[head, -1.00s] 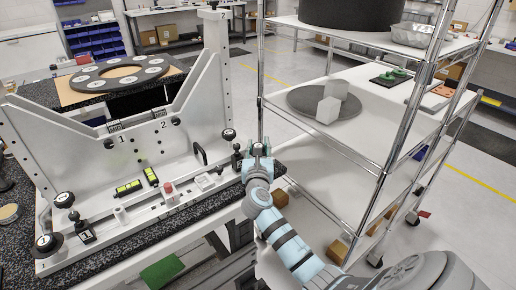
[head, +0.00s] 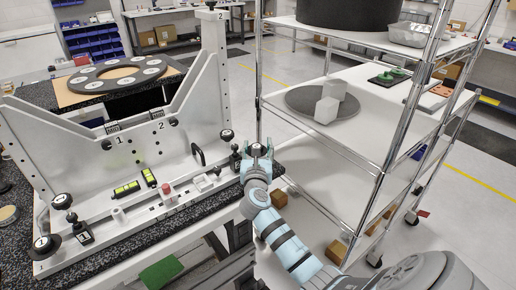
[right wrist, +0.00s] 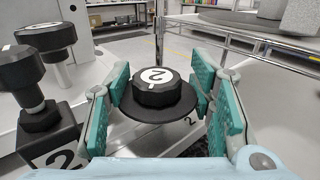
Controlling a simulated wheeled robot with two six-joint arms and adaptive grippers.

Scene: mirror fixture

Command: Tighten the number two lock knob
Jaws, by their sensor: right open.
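The number two lock knob (right wrist: 155,88) is a black knob with a wide dark flange and a white cap marked 2. In the head view the knob (head: 257,148) shows small at the right end of the fixture. My right gripper (right wrist: 160,84) is open, with its teal finger pads on either side of the knob. A gap shows on the left of the knob's top; whether the right pads touch the flange I cannot tell. In the head view the right gripper (head: 257,152) sits at the fixture's right end. My left gripper is not in view.
Close left of the gripper stand a black block marked 2 (right wrist: 48,140) with a black knob and a white-capped knob (right wrist: 46,36). The grey mirror fixture (head: 85,152) fills the table's left.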

